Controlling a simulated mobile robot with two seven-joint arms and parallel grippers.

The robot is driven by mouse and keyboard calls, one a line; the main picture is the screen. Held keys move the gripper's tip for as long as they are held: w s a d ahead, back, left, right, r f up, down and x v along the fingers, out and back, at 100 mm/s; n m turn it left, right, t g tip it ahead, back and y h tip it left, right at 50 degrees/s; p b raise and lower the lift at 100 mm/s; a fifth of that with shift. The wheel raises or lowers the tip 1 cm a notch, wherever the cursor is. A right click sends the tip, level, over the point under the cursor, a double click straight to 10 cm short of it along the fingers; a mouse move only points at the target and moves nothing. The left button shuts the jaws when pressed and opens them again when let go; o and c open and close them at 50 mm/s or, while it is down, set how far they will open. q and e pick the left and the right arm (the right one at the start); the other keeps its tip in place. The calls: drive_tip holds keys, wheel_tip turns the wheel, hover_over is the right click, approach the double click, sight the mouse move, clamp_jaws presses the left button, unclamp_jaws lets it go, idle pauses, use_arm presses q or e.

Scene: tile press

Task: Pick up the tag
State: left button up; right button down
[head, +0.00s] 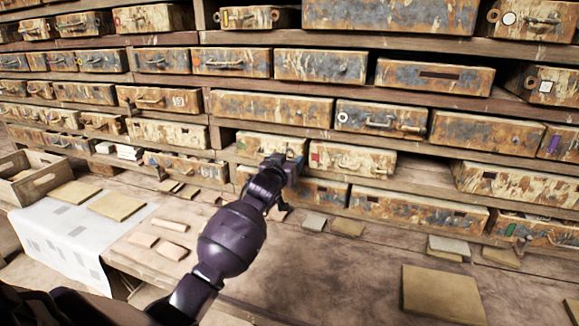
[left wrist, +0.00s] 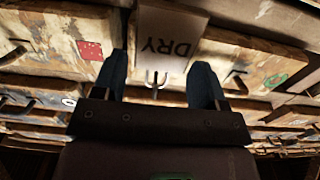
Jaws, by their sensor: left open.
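The tag (left wrist: 168,28) is a pale card with the word DRY, upside down in the left wrist view. It lies in front of the rusty drawers, at the top middle of that view. A small pronged hook (left wrist: 156,79) shows at its lower edge; I cannot tell whether they touch. My left gripper (left wrist: 160,72) is open, with one dark finger on each side of the tag's lower end and the hook. In the head view my left gripper (head: 289,163) is up against the drawer wall, and I cannot make out the tag there. My right gripper is not in view.
Rusty drawers (head: 350,160) fill the shelves around my gripper. Flat tiles (head: 440,294) lie on the wooden bench. At left are a white cloth (head: 60,238) and a wooden crate (head: 43,182). The bench middle is mostly clear.

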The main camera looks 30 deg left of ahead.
use_arm(q)
drive_tip(key=c, duration=0.7)
drive_tip(key=shift+r, duration=0.1)
drive_tip(key=shift+r, duration=0.2)
drive_tip(key=v, duration=0.6)
drive_tip(key=b+v, duration=0.1)
drive_tip(key=v, duration=0.5)
drive_tip(key=r+b+v, duration=0.1)
drive_tip(key=v, duration=0.5)
drive_tip(key=shift+a, duration=0.1)
